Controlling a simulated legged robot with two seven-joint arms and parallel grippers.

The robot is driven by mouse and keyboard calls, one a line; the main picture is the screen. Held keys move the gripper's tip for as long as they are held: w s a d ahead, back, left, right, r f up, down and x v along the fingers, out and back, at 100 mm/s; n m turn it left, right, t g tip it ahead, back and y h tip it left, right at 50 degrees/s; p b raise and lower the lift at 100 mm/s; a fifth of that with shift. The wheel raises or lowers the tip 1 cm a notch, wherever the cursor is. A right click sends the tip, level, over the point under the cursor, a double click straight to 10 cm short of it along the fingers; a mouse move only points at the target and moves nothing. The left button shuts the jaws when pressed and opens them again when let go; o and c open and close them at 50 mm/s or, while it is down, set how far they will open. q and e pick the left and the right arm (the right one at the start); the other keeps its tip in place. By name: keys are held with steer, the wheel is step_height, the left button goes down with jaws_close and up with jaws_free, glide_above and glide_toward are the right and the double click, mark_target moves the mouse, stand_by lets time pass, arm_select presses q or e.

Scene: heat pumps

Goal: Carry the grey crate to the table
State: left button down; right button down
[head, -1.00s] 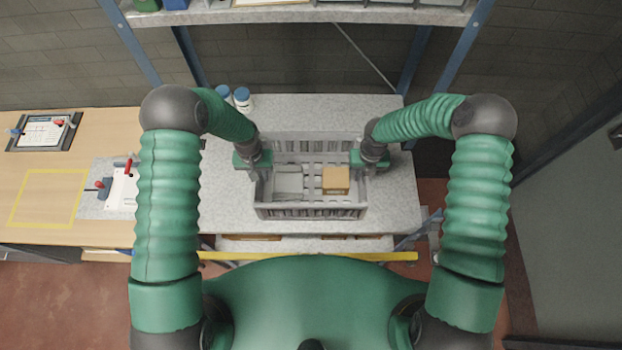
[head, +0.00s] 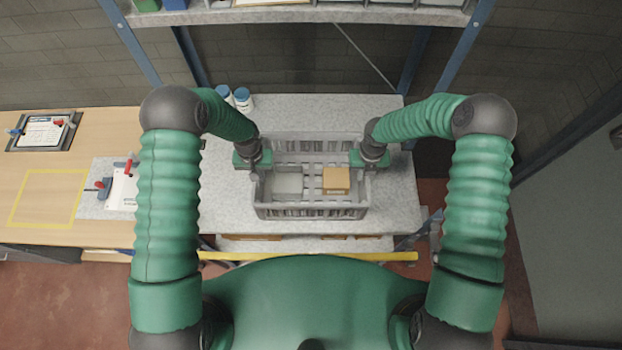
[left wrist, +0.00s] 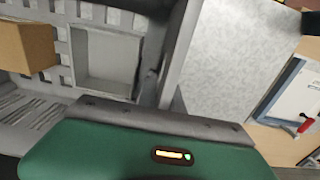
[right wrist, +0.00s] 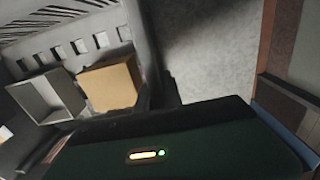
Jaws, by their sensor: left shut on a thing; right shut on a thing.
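The grey crate (head: 311,212) has slotted walls and is at the grey speckled shelf surface in the middle of the head view. It holds a light grey open box (head: 287,186) on its left and a tan cardboard box (head: 336,180) on its right. My left gripper (head: 254,165) is shut on the crate's left end wall. My right gripper (head: 368,164) is shut on its right end wall. Both boxes also show in the right wrist view. The fingertips are mostly hidden. I cannot tell whether the crate touches the surface below. The wooden table (head: 105,135) is at the left.
A yellow taped rectangle (head: 48,198) on the table is empty. A clipboard fixture (head: 42,131) and a second one with red and blue clamps (head: 122,187) lie on the table. Two white bottles (head: 243,97) stand behind the crate. Blue uprights (head: 466,50) flank the shelf.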

arm_select(q)
steer(key=shift+w+r, duration=0.1)
steer(key=shift+r, duration=0.05)
arm_select(e)
steer(key=shift+w+r, duration=0.1)
steer(key=shift+r, duration=0.05)
stand_by(0.5)
